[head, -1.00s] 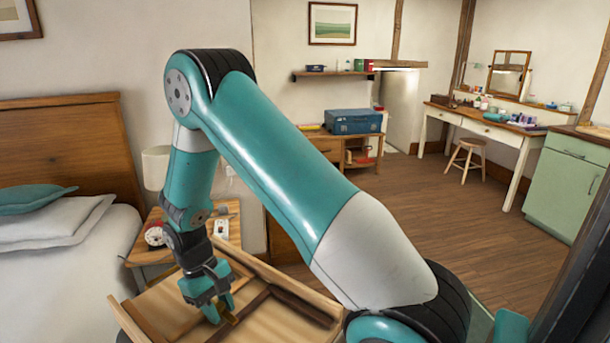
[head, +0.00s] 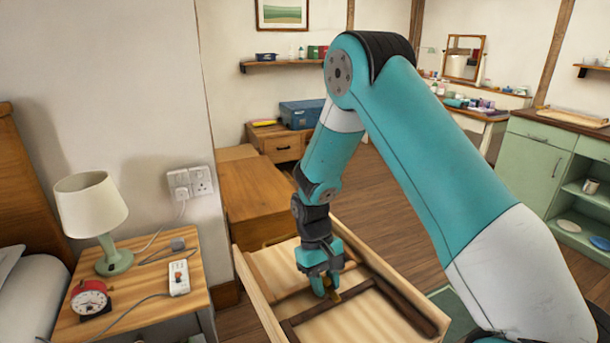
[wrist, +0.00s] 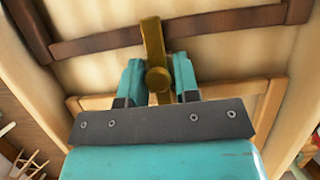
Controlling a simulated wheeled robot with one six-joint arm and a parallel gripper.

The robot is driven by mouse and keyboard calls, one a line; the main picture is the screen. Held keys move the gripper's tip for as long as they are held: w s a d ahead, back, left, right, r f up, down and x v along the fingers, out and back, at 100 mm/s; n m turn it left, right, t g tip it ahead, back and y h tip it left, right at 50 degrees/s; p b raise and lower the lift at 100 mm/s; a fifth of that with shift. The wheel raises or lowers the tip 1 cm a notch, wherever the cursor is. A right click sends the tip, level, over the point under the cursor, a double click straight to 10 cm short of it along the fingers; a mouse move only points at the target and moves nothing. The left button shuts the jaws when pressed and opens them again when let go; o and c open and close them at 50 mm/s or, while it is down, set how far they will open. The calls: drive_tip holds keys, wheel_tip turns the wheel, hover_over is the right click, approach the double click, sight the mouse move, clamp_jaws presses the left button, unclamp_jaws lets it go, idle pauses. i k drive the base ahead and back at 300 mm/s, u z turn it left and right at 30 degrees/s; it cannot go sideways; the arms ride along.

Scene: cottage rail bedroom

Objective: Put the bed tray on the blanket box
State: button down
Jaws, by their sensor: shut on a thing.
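The bed tray (head: 345,318) is a pale wooden tray with raised sides and dark brown bars across the face turned to me. My gripper (head: 328,290) points down into it and is shut on a brass-coloured piece (wrist: 153,45) with a round knob, at the tray. In the wrist view the tray (wrist: 215,55) fills most of the picture behind my gripper (wrist: 157,82). A plain brown wooden chest (head: 255,195), which looks like the blanket box, stands by the wall just beyond the tray. Its lower part is partly hidden by the tray.
A bedside table (head: 205,265) with a lamp (head: 92,210), red clock (head: 90,298) and socket strip (head: 179,278) stands close on the left. A blue case (head: 302,113) sits on a low cabinet behind. Green cupboards (head: 535,165) are at right; open floor lies between.

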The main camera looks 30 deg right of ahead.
sight(261, 182)
drive_tip(key=z, duration=0.9)
drive_tip(key=i, duration=2.35)
drive_tip(key=u, duration=0.85)
drive_tip(key=i, duration=0.55)
drive_tip(key=u, duration=0.4)
